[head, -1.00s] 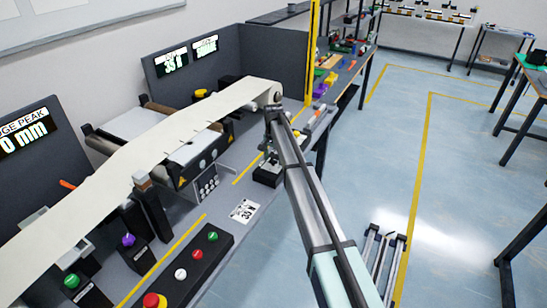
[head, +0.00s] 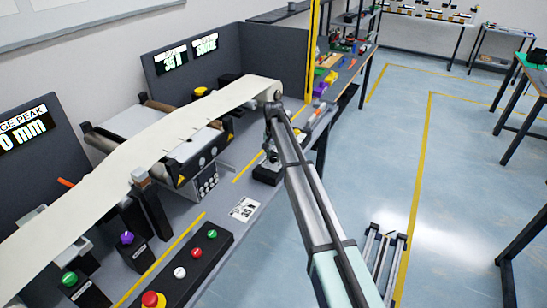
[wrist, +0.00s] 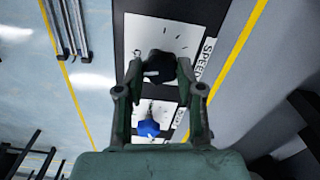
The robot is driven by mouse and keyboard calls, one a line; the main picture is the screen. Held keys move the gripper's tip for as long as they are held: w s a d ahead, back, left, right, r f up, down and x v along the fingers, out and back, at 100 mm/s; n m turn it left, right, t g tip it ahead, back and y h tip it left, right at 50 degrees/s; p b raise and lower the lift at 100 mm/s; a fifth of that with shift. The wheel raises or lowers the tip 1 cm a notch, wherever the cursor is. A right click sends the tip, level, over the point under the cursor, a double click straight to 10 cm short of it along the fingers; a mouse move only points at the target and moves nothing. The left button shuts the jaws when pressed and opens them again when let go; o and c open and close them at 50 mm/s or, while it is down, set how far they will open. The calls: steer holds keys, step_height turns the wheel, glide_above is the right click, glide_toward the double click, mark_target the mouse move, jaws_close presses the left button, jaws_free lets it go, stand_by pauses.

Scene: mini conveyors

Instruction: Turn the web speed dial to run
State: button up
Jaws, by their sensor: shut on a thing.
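The web speed dial is a black knob (wrist: 160,66) on a white plate (wrist: 183,30) with tick marks and partly hidden lettering that starts "SPEE". In the wrist view my gripper (wrist: 160,80) has its two fingers on either side of the knob, shut on it. The knob's pointer cannot be made out clearly. In the head view my gripper (head: 270,152) points down at a small black control box (head: 266,174) by the bench's front edge. The arm and gripper hide the dial there.
A blue knob (wrist: 148,128) sits on a second white plate beside the dial, close to my gripper. The cream web (head: 150,130) runs over rollers behind. A button box (head: 190,262) stands front left. The floor to the right is mostly open.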

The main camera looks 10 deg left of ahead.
steer(key=n+b, duration=0.1)
steer(key=n, duration=0.2)
steer(key=shift+f+n, duration=0.15)
steer(key=shift+n, duration=0.15)
steer(key=n+b, duration=0.1)
steer(key=n, duration=0.2)
steer(key=shift+n+b, duration=0.3)
steer(key=n+b, duration=0.1)
steer(key=n, duration=0.5)
steer(key=shift+s, duration=0.1)
steer(key=n+b, duration=0.1)
steer(key=n, duration=0.6)
steer(key=shift+n, duration=0.3)
steer(key=n+b, duration=0.1)
steer(key=n, duration=0.5)
steer(key=shift+s+n, duration=0.1)
steer(key=shift+n, duration=0.2)
steer(key=o, duration=1.2)
steer(key=shift+c, duration=0.2)
